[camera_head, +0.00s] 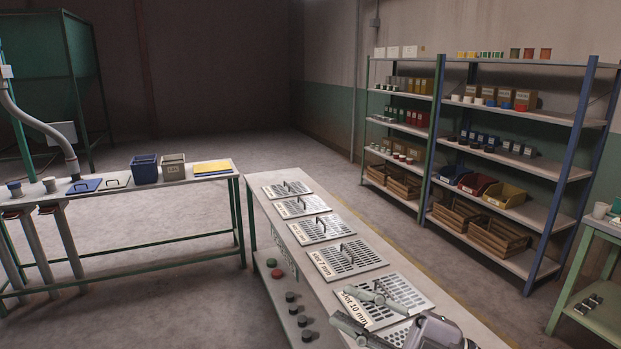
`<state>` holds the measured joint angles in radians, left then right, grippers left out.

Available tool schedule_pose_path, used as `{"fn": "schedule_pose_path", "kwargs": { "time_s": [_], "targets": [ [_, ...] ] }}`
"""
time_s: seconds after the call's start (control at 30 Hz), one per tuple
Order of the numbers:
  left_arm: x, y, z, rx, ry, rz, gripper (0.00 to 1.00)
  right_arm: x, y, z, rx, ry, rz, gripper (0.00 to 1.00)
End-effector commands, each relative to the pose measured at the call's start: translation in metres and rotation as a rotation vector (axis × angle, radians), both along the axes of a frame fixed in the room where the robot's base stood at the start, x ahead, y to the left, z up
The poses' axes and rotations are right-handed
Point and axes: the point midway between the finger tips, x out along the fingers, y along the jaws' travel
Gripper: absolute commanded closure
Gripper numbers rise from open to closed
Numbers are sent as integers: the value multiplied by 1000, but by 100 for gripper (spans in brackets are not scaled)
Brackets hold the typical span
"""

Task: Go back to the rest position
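My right gripper (343,304) comes in at the bottom edge, right of centre. Its two grey fingers point left and stand apart, with nothing seen between them. My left gripper is not in view.
Several handled perforated plates (322,228) line the bench. A second table (120,227) at left holds a blue bin (144,169), a grey bin (173,168) and a yellow item (212,168). Loaded shelves (520,262) stand at right, a green table (600,318) at lower right. Floor behind is clear.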

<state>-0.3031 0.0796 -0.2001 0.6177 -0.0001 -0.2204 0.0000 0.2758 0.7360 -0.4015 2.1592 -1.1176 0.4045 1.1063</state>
Motion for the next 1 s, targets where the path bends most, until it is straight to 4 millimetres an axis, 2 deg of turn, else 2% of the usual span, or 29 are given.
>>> {"fn": "schedule_pose_path", "kwargs": {
  "time_s": [0.07,0.17,0.27,0.37,0.4,0.47,0.5,0.6,0.7,0.8,1.0],
  "targets": [
    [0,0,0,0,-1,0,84,10,-16,13,194,34,-140,73],
    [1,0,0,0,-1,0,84,28,-52,10,380,122,-359,73],
    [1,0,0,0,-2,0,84,41,-94,-22,495,268,-603,73],
    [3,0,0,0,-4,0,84,39,-132,-78,537,470,-846,73],
    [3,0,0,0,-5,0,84,33,-145,-105,534,564,-936,73],
    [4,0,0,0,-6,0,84,18,-159,-146,507,712,-1054,73],
    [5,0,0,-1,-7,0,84,5,-165,-173,477,811,-1121,73],
    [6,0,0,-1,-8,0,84,-36,-172,-231,381,1048,-1238,73],
    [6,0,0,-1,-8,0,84,-77,-169,-272,276,1245,-1295,73],
    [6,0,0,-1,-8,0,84,-116,-163,-300,179,1404,-1316,73],
    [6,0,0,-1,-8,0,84,-186,-146,-333,0,1669,-1292,73]
  ]
}}
